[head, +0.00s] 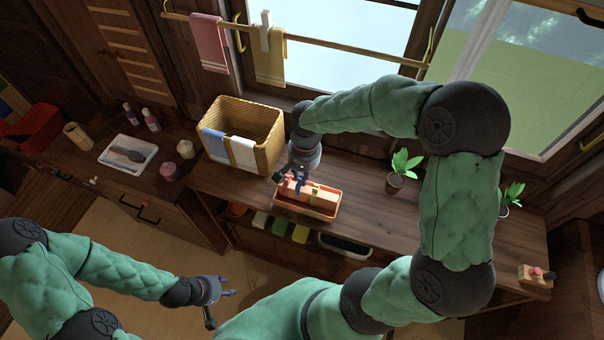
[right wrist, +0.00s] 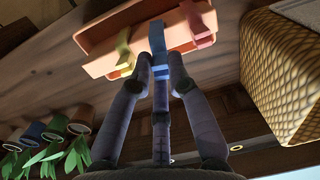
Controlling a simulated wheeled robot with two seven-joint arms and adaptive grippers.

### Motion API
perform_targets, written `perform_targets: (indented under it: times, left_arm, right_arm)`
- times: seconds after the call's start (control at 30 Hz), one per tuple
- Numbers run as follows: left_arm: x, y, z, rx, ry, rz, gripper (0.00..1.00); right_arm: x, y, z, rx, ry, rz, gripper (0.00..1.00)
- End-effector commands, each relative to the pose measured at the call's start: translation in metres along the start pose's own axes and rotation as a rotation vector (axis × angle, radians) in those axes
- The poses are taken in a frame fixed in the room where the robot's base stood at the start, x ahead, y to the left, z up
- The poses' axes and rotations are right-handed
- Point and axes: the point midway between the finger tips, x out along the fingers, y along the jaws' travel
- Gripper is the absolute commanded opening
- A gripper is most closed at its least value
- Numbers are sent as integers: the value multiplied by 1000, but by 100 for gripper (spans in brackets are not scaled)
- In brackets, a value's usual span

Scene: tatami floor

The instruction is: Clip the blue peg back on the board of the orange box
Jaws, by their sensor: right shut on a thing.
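The orange box (head: 325,208) stands on the wooden bench, with a board inside it. In the right wrist view the box (right wrist: 98,68) is at the top, with a yellow peg (right wrist: 123,50) and a pink peg (right wrist: 201,24) on the board's edge. My right gripper (head: 298,183) is over the box. It is shut on the blue peg (right wrist: 159,48), which sits between the yellow and pink pegs and overlaps the board's edge. I cannot tell whether it touches the board. My left gripper (head: 228,293) is low at the left, away from the bench, with its fingers apart and empty.
A wicker basket (head: 262,122) with blue and white cloths stands left of the box. Potted plants (head: 397,180) stand to the right. A small block with knobs (head: 536,280) is at the bench's right end. The bench between is mostly clear.

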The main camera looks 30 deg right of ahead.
Motion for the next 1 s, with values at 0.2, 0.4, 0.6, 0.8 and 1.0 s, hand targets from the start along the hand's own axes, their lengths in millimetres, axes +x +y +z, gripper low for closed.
perform_targets:
  times: [0.2,0.4,0.6,0.8,1.0]
  left_arm:
    - [1,0,0,0,0,0,40]
    - [4,-1,0,0,0,0,40]
    - [6,-2,0,0,0,0,40]
    - [8,-3,0,0,0,0,40]
    - [10,-4,0,0,0,0,40]
  right_arm:
    - [1,0,0,0,0,0,0]
    - [5,0,0,0,0,0,0]
    - [8,0,0,0,0,0,0]
    - [12,1,0,0,0,0,0]
    - [14,1,0,0,0,0,0]
